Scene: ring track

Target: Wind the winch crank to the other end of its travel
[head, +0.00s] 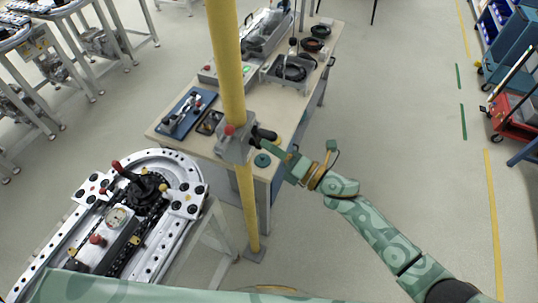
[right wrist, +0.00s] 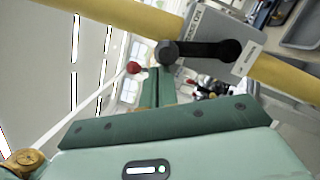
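The winch is a grey box (head: 235,146) clamped to a yellow post (head: 229,62), with a black crank (head: 265,134) on its right side. In the right wrist view the crank arm (right wrist: 215,50) lies about level and ends in a round black knob (right wrist: 167,52) at its left. A red knob (right wrist: 134,67) shows left of it. My right gripper (head: 270,146) reaches in from the right, its fingertips at the crank. In the right wrist view its green fingers (right wrist: 157,82) lie close together just below the black knob. Whether they grip it is unclear. My left gripper is out of view.
A workbench (head: 286,105) with trays and parts stands behind the post. A ring track fixture (head: 150,205) with red-knobbed levers stands at lower left. Red and blue carts (head: 515,108) stand at far right. The floor right of the bench is clear.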

